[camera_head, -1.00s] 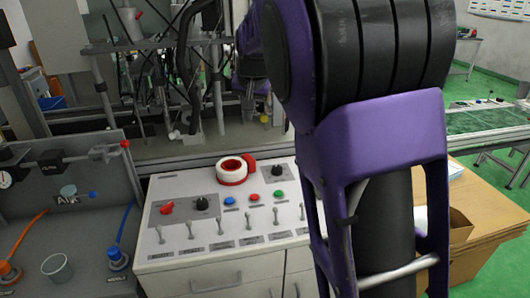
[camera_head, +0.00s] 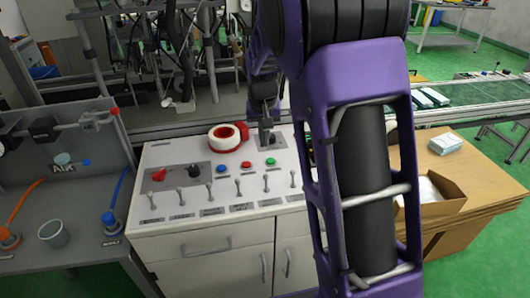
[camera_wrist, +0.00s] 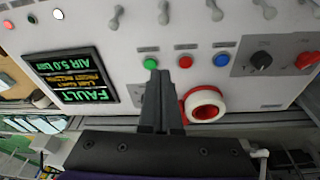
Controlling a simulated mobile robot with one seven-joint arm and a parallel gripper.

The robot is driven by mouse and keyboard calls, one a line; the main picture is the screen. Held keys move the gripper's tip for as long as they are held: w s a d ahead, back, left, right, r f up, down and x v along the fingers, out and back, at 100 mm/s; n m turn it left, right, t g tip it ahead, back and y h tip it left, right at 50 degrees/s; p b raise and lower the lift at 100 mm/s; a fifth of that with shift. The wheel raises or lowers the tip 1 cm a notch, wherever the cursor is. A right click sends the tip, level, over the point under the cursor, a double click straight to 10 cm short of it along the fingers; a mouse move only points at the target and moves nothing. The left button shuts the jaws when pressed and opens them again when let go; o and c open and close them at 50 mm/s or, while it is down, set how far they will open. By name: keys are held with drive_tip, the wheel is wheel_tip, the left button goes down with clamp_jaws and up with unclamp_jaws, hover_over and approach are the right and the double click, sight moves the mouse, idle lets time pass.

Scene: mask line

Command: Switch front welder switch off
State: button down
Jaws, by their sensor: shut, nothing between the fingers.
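The white control panel (camera_head: 222,186) has a row of several metal toggle switches (camera_head: 211,192) along its front edge, and some also show in the wrist view (camera_wrist: 164,14). Their labels are too small to read, so I cannot tell which is the front welder switch. My gripper (camera_head: 267,134) is over the back right part of the panel, behind the green button (camera_head: 271,162). In the wrist view my gripper (camera_wrist: 163,76) is shut and empty, its tips close to the green button (camera_wrist: 151,63); contact cannot be told.
A red-and-white tape roll (camera_head: 224,138) lies at the panel's back, left of my gripper. Red and blue buttons, a black knob (camera_head: 194,171) and a red knob (camera_head: 159,175) are nearby. A display (camera_wrist: 83,83) reads FAULT.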

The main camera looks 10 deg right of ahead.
sight(267, 176)
drive_tip(key=b+x, duration=0.1)
drive_tip(key=x, duration=0.8)
drive_tip(key=s, duration=0.3)
drive_tip(key=shift+a+r+b, duration=0.25)
drive_tip(key=shift+a+b, duration=0.05)
drive_tip(key=shift+b, duration=0.05)
drive_tip(key=shift+s, duration=0.4)
drive_tip(key=shift+s+r+p, duration=0.3)
drive_tip(key=shift+s, duration=0.4)
drive_tip(key=shift+s+a+r, duration=0.1)
drive_tip(key=shift+s, duration=0.35)
drive_tip(key=shift+w, duration=0.1)
